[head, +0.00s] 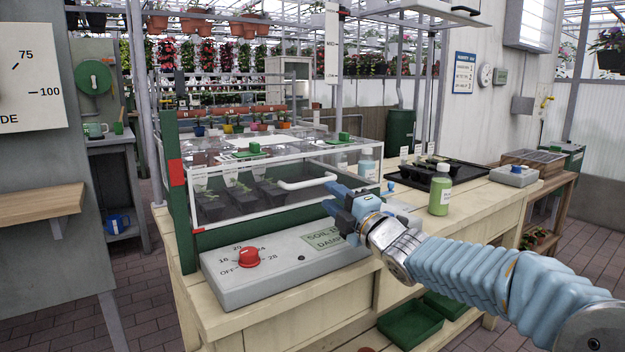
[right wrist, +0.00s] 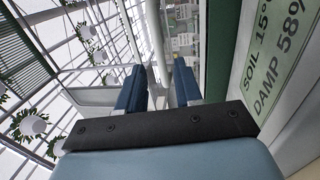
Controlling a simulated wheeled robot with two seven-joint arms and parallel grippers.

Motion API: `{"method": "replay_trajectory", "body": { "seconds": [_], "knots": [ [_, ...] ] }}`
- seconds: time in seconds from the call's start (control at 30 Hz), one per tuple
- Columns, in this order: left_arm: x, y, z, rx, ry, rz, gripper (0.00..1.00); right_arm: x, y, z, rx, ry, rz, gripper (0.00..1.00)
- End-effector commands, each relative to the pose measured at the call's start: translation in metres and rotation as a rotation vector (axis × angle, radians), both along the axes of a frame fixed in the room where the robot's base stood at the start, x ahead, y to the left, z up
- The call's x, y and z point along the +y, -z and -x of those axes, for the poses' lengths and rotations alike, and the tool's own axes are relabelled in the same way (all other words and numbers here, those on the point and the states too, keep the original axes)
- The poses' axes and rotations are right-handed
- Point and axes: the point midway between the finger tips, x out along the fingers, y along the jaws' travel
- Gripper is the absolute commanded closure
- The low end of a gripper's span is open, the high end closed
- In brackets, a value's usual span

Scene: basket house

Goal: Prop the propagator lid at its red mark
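The propagator's clear lid (head: 262,163) sits low over the dark pots, with a white bar handle (head: 307,183) on its front. A red mark (head: 175,172) shows on the green upright (head: 183,200) at the propagator's left. My right gripper (head: 345,208) is just right of the handle's right end, in front of the lid. In the right wrist view its two blue fingers (right wrist: 160,88) are apart. A pale bar runs beyond and between them; I cannot tell whether they touch it. My left gripper is not in view.
A grey control box (head: 285,268) with a red knob (head: 249,257) stands in front of the propagator, below my right gripper. A green bottle (head: 440,195) and a black tray (head: 470,177) stand to the right on the wooden bench (head: 400,265).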

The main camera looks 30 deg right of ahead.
Motion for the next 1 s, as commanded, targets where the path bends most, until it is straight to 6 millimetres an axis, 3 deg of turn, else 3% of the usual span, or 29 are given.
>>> {"method": "replay_trajectory", "body": {
  "seconds": [0.1,0.33,0.5,0.77,1.0],
  "knots": [
    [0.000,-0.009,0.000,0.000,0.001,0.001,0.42,0.003,-0.007,-0.028,0.000,-0.002,-0.001,0.65],
    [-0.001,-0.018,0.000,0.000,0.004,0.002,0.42,0.005,-0.014,-0.065,0.000,-0.001,-0.001,0.65],
    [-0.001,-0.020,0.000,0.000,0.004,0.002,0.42,0.006,-0.014,-0.075,0.000,-0.001,-0.001,0.65],
    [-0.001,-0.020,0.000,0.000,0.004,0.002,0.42,0.006,-0.014,-0.076,0.000,0.000,-0.001,0.65],
    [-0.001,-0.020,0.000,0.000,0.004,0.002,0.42,0.006,-0.014,-0.076,-0.001,0.000,-0.001,1.00]
  ]
}}
